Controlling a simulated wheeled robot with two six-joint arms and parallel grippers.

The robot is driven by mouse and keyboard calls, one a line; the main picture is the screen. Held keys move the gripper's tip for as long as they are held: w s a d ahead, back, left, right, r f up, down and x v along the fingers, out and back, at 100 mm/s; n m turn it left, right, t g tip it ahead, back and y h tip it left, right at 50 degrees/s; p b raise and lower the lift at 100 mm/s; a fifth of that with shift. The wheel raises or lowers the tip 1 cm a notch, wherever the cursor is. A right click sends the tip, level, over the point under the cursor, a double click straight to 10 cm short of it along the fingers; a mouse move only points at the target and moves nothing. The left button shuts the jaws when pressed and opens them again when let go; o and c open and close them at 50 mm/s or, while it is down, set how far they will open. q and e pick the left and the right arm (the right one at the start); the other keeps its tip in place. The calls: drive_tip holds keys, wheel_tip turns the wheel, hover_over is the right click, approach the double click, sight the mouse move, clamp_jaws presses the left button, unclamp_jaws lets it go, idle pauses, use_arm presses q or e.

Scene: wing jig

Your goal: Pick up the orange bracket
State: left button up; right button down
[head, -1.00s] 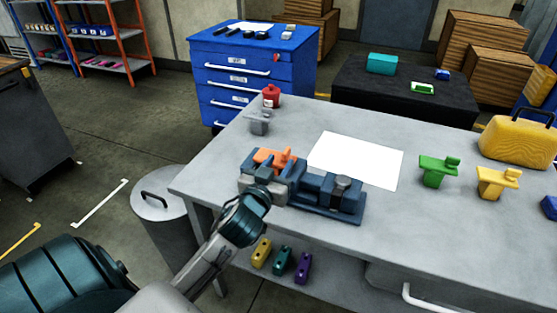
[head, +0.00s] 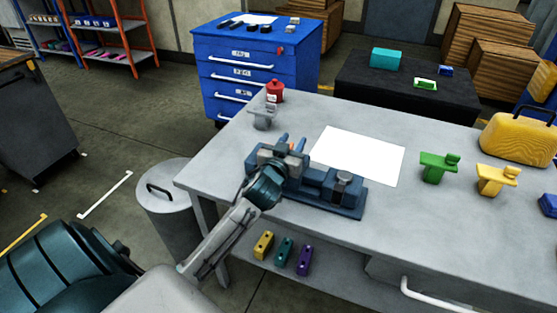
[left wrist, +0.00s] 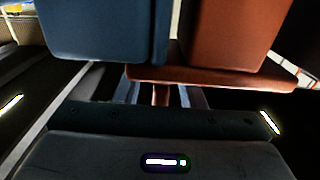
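The orange bracket (head: 296,148) sits in the blue-grey jig (head: 325,190) on the grey table. Most of it is hidden behind my left gripper (head: 286,148) in the head view. The gripper is at the bracket, with blue-grey tips rising on both sides of the little orange that shows. In the left wrist view the bracket (left wrist: 225,76) is very close, an upright orange block above a flat orange plate. A blue block fills the left beside it. The frames do not show whether the fingers grip or are apart. My right gripper is out of view.
A white sheet (head: 358,155) lies behind the jig. A grey part (head: 263,117) and a red canister (head: 275,91) stand at the table's back left corner. A green bracket (head: 436,168), a yellow bracket (head: 495,180) and a yellow case (head: 520,138) are to the right.

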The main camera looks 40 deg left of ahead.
use_arm(q)
clamp_jaws()
idle(1.3)
